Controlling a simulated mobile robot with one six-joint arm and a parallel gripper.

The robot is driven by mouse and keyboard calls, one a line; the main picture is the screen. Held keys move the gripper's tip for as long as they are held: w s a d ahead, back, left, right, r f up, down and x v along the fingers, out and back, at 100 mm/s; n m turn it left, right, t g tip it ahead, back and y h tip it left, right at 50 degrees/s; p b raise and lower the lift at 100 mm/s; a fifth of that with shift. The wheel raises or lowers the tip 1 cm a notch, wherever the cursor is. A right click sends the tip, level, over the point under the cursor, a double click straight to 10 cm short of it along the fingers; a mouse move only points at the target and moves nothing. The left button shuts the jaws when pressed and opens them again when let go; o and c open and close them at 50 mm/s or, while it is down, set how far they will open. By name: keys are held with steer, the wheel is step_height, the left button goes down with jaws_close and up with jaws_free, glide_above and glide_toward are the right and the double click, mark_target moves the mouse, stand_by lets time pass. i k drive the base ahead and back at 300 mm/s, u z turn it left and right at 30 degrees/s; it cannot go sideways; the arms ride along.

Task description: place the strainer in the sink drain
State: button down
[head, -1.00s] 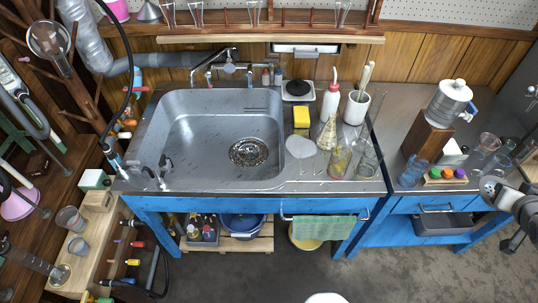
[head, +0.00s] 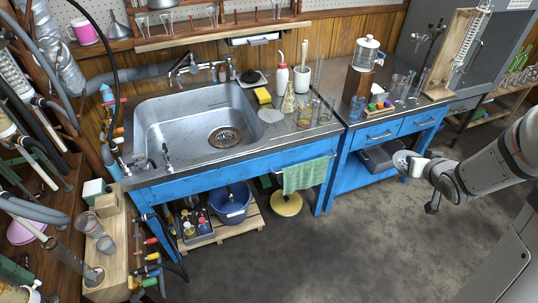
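The sink (head: 160,125) is a steel basin set in the bench at left. Its drain (head: 225,138) is a dark round opening in the basin floor; I cannot tell whether anything sits in it. No strainer can be made out for certain. A flat pale disc (head: 270,115) lies on the counter just right of the basin; whether it is the strainer is unclear. My gripper (head: 432,204) is a small dark shape at the arm's end, at right above the floor, well away from the sink. Its fingers are too small to read, and nothing visible hangs from it.
A yellow sponge (head: 263,96), a white squeeze bottle (head: 282,76) and glassware stand right of the basin. Faucets (head: 186,64) rise behind it, with small taps (head: 167,152) at its front left. A green towel (head: 304,176) hangs in front. The grey floor (head: 350,240) is clear.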

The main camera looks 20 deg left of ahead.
mark_target(226, 140)
steer(key=u, duration=0.05)
steer(key=k, duration=0.55)
steer(key=u, duration=1.45)
steer(key=i, duration=2.15)
steer(key=z, duration=0.05)
